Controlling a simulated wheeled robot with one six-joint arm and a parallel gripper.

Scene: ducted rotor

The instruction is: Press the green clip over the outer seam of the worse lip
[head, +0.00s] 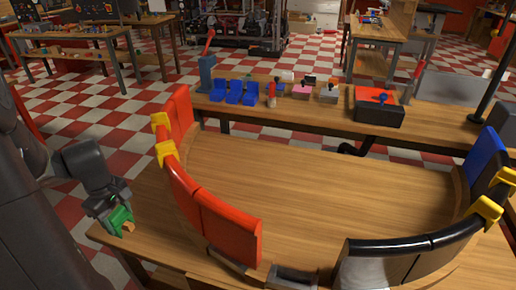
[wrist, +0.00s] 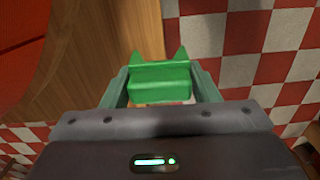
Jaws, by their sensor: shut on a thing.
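My gripper (head: 121,210) is shut on the green clip (head: 119,222), at the left, over or just beside the table's left edge. In the wrist view the green clip (wrist: 160,83) sits between both fingers, with two pointed ends facing away from me. The red lip (head: 213,212) curves along the left of the ring, to the right of my gripper and apart from the clip. A seam shows between its panels. The other lip (head: 415,243), black with a blue panel, curves at the right. I cannot tell which lip is worse.
Yellow clips (head: 167,154) grip the upper red lip; others (head: 489,209) sit on the right lip. The wooden table (head: 310,190) is bare inside the ring. A bench behind holds blue bins (head: 234,92) and a red-topped box (head: 380,105). Checkered floor lies left.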

